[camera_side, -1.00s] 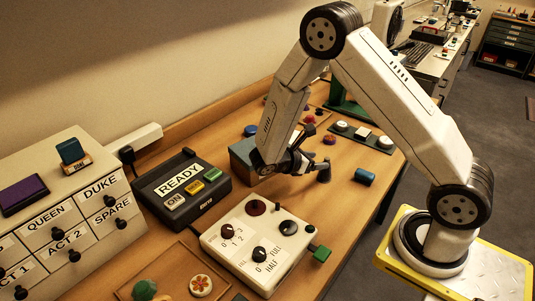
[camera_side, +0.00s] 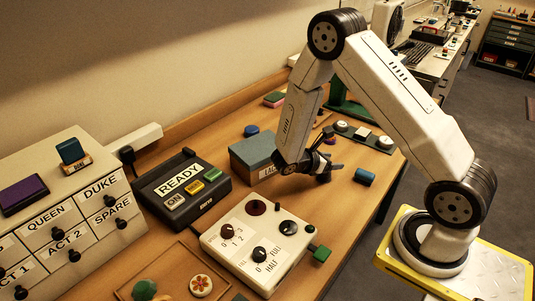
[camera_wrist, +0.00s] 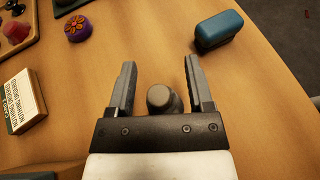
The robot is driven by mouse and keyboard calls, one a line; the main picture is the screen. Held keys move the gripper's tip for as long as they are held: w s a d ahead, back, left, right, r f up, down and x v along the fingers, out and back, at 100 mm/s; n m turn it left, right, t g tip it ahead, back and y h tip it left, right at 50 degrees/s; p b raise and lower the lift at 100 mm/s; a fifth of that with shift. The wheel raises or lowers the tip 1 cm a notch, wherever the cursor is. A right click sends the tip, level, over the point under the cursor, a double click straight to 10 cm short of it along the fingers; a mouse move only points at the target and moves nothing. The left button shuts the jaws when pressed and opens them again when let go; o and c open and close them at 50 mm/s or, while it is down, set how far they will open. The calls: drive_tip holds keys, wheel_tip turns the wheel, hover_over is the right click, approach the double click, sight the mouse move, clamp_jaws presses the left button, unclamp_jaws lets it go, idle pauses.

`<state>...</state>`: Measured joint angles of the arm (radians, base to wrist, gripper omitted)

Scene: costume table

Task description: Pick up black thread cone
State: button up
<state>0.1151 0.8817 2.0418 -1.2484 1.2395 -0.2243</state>
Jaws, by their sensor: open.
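The black thread cone (camera_wrist: 162,99) stands on the wooden table, dark grey with a rounded top in the wrist view. It sits between the open jaws of my gripper (camera_wrist: 160,75), nearer the palm than the fingertips, with gaps to both fingers. In the side view my gripper (camera_side: 327,168) is low over the table and the cone is mostly hidden at the dark fingers, so I cannot make it out clearly there.
A blue-grey box (camera_side: 252,153) stands left of my gripper. A teal rounded block (camera_side: 365,176) lies to the right, also in the wrist view (camera_wrist: 218,30). A purple flowered piece (camera_wrist: 77,28) lies beyond. A white control box (camera_side: 258,243) is in front.

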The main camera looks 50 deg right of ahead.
idle(0.4)
clamp_jaws()
drive_tip(key=shift+r, duration=0.15)
wheel_tip(320, 180, up, 10)
idle(1.0)
idle(0.4)
